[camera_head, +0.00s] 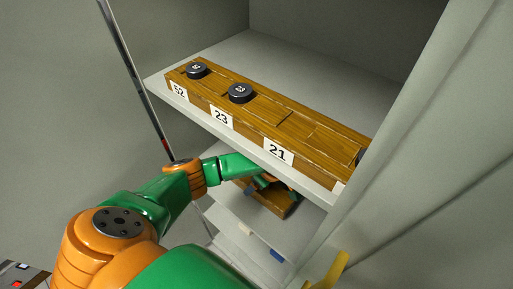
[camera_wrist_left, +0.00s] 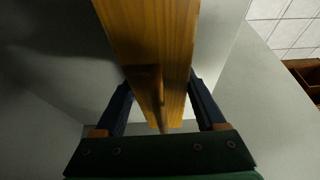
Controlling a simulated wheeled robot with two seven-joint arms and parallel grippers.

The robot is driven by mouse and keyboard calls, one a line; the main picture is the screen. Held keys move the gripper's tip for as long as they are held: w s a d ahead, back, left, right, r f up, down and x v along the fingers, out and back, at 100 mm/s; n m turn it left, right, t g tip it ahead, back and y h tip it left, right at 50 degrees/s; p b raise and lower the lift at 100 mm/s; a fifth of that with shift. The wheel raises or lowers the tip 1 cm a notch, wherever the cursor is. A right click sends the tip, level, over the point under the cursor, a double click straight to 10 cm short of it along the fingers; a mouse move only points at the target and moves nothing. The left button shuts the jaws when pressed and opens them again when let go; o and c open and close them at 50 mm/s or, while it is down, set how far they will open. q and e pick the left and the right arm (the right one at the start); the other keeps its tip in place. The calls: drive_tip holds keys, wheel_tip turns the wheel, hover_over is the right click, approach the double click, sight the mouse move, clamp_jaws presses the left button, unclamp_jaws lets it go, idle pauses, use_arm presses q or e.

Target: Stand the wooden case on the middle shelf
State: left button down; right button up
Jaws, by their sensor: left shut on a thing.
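The wooden case (camera_head: 273,206) shows in the head view below the upper shelf board, partly hidden by that board and my arm. It is tilted in the picture. In the left wrist view the wooden case (camera_wrist_left: 152,35) runs between the two dark fingers of my left gripper (camera_wrist_left: 163,108), which is shut on it. In the head view my green and orange left arm reaches under the upper board, and its gripper is mostly hidden. A pale shelf surface (camera_head: 222,222) lies below the case. I cannot tell whether the case touches it. My right gripper is out of view.
A grey side panel (camera_head: 420,110) stands at the right. A yellow piece (camera_head: 328,270) and a blue piece (camera_head: 277,254) show low down.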

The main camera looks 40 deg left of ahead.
use_arm(q)
drive_tip(key=shift+f, duration=0.5)
unclamp_jaws()
drive_tip(key=shift+f, duration=0.1)
drive_tip(key=v, duration=0.3)
drive_tip(key=p+v, duration=0.1)
drive_tip(key=v, duration=0.2)
drive_tip(key=shift+d, duration=0.3)
drive_tip(key=d, duration=0.3)
drive_tip(key=d+p, duration=0.1)
drive_tip(key=d, duration=0.3)
drive_tip(key=s+d, duration=0.1)
drive_tip(key=d, duration=0.3)
drive_tip(key=shift+d+f, duration=0.1)
drive_tip(key=shift+f, duration=0.25)
